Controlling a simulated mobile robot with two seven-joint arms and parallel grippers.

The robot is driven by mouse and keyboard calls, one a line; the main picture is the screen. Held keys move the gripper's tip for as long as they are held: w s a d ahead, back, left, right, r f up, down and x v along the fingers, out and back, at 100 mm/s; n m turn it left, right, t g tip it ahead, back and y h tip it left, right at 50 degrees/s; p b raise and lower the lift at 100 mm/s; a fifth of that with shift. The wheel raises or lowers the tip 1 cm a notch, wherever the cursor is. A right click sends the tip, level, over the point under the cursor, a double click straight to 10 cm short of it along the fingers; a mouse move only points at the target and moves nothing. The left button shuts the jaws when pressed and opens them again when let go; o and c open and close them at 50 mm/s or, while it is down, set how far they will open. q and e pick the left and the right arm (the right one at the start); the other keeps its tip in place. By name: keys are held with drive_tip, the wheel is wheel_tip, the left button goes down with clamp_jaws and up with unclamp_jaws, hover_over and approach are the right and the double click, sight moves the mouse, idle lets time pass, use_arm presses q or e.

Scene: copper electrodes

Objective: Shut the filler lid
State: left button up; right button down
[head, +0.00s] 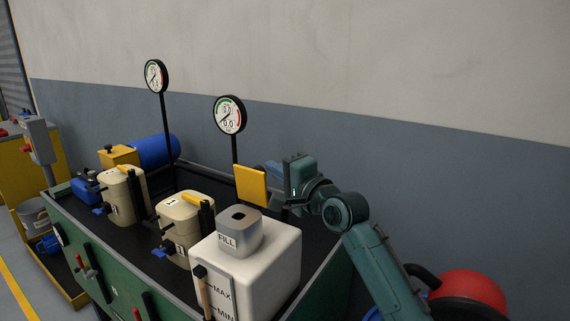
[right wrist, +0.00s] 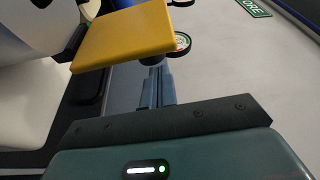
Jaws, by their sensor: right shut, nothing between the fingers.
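The yellow filler lid (head: 250,185) stands raised, roughly upright, behind the grey filler neck (head: 241,240) marked FILL. The neck's dark opening shows on top of the white tank (head: 275,262). My right gripper (head: 268,168) is just behind and to the right of the lid, its fingers shut with nothing between them. In the right wrist view the lid (right wrist: 125,38) lies just beyond the shut fingertips (right wrist: 155,75); I cannot tell whether they touch it. The lid's hinge is mostly hidden. My left gripper is not in view.
Two cream canisters (head: 122,200) (head: 182,235) stand left of the tank on the dark bench top. Two round gauges (head: 156,76) (head: 229,115) rise on poles behind them. A blue cylinder (head: 155,151) lies at the back left. A red rounded object (head: 468,295) is at lower right.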

drive_tip(key=shift+s+a, duration=0.15)
drive_tip(key=shift+s, duration=0.05)
drive_tip(key=shift+s+a, duration=0.1)
idle(0.4)
